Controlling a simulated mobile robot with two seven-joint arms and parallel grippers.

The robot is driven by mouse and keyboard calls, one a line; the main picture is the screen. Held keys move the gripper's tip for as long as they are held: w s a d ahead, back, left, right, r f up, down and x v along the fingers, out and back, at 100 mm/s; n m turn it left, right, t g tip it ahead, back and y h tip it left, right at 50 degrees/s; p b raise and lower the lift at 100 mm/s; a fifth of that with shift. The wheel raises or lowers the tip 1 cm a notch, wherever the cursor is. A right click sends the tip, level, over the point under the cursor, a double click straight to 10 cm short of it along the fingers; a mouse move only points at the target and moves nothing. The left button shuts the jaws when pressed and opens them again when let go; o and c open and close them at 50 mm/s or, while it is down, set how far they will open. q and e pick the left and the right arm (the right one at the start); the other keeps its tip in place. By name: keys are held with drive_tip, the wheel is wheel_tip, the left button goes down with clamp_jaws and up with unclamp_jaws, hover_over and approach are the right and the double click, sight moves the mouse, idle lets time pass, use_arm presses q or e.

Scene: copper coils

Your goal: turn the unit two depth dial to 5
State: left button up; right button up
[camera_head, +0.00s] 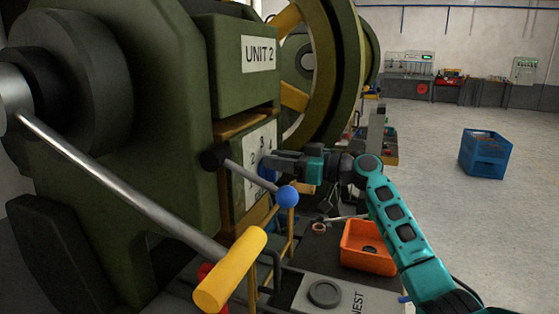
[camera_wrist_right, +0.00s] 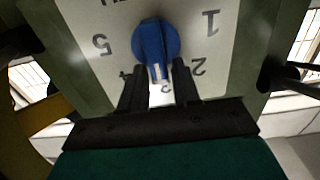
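The unit two depth dial (camera_head: 266,168) is a blue knob on a white numbered plate (camera_head: 252,190) under the UNIT 2 sign (camera_head: 258,54). In the right wrist view the dial (camera_wrist_right: 153,42) appears upside down, with its white pointer mark at the 3. The 5 and 4 lie on the left, the 1 and 2 on the right. My right gripper (camera_wrist_right: 160,82) has one dark finger on each side of the knob's pointer end, close against it. In the head view the right gripper (camera_head: 277,165) reaches the dial from the right. My left gripper is not in view.
A lever with a blue ball (camera_head: 287,196) and a long bar with a yellow grip (camera_head: 230,270) stick out in front of the plate. An orange bin (camera_head: 367,249) sits below my right arm. A blue crate (camera_head: 485,153) stands on open floor at the right.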

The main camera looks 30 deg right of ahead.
clamp_jaws()
drive_tip(key=shift+d+m, duration=0.1)
drive_tip(key=shift+m, duration=0.2)
drive_tip(key=shift+w+d+f+m+p, duration=0.3)
drive_tip(key=shift+f+m+p, duration=0.35)
drive_tip(key=shift+m, duration=2.55)
drive_tip(key=shift+w+d+f+m+p, duration=0.3)
drive_tip(key=shift+m+p, duration=0.65)
drive_tip(key=shift+m, duration=2.25)
drive_tip(key=shift+w+d+f+m+p, duration=0.25)
drive_tip(key=shift+f+m+p, duration=0.4)
drive_tip(key=shift+m, duration=2.55)
drive_tip(key=shift+r, duration=0.1)
drive_tip(key=shift+o, duration=1.5)
unclamp_jaws()
